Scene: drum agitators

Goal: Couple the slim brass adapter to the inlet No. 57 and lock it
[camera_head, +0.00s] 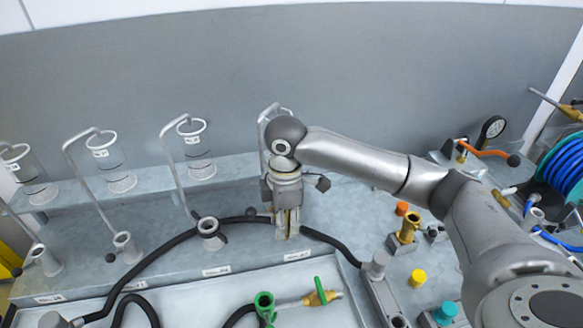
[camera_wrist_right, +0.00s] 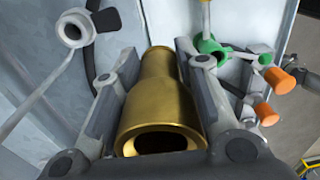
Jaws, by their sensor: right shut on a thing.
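My right gripper (camera_head: 287,230) is shut on the brass adapter (camera_wrist_right: 160,100), a stepped tube that fills the space between its fingers in the right wrist view. In the head view this gripper points down at the bench's front strip, just behind a small white label (camera_head: 297,255) too blurred to read. Whatever inlet stands there is hidden by the gripper. I cannot tell whether the adapter touches it. Another grey inlet (camera_head: 210,230) stands to the left, open at the top, with a label (camera_head: 215,271) in front. My left gripper is not in view.
Glass cylinders (camera_head: 198,150) stand at the back left. A green fitting (camera_head: 264,303) lies in front.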

